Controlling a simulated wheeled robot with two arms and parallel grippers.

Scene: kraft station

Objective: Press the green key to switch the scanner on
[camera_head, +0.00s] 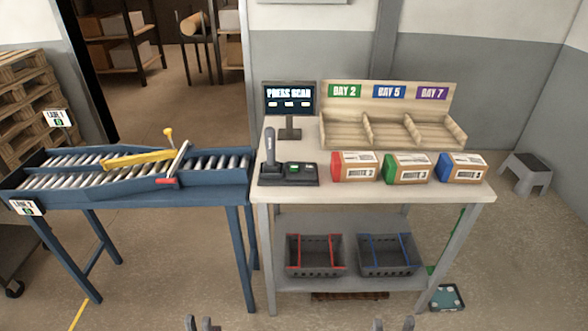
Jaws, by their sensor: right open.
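The scanner station (300,181) is a dark base on the left part of the bench top, with a handheld scanner (269,146) upright at its left. A small green key (294,168) sits on the base, next to a darker key on its right. The screen (288,98) behind it reads "PRESS SCAN". My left gripper (200,323) is at the bottom edge, its two tips apart with nothing seen between them. My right gripper (394,325) is also at the bottom edge, open and empty. Both are well apart from the green key.
Red (336,168), green (390,167) and blue (444,167) ended boxes stand on the bench right of the scanner, before a wooden rack (400,94). A roller conveyor (215,160) adjoins the bench at left. Baskets (315,262) sit on the lower shelf.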

